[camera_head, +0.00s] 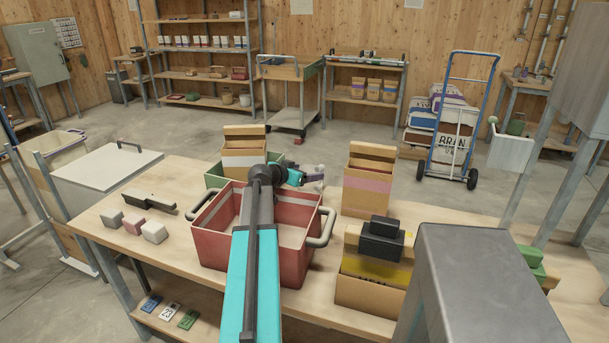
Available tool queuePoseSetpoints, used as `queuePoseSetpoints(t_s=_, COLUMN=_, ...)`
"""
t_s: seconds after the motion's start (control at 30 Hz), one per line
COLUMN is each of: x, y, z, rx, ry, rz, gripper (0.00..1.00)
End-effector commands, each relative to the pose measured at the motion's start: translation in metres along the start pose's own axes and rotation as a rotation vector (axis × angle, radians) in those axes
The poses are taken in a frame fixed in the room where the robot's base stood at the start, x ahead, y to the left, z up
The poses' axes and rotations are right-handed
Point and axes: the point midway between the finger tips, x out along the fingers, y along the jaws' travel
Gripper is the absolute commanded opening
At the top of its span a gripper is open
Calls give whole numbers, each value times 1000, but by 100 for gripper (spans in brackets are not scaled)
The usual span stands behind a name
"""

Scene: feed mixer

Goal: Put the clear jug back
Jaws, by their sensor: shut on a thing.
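My arm reaches over the red bin (285,275) on the wooden table, and its wrist turns to the right above the bin's far side. My gripper (312,179) is small in the view, just beyond the bin's far rim. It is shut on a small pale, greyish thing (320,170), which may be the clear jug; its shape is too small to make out. No other clear jug can be made out.
Small blocks (133,224) and a dark tool (148,201) lie left.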

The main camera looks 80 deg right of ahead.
Motion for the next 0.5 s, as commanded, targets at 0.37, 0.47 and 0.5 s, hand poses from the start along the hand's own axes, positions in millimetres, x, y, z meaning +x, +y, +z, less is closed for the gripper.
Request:
queuePoseSetpoints(t_s=0.37, x=0, y=0, z=0, rx=0, ry=1, rz=0, gripper=88)
queuePoseSetpoints(t_s=0.47, x=0, y=0, z=0, rx=0, ry=1, rz=0, gripper=99)
queuePoseSetpoints(t_s=0.5, x=0, y=0, z=0, rx=0, ry=0, rz=0, gripper=99)
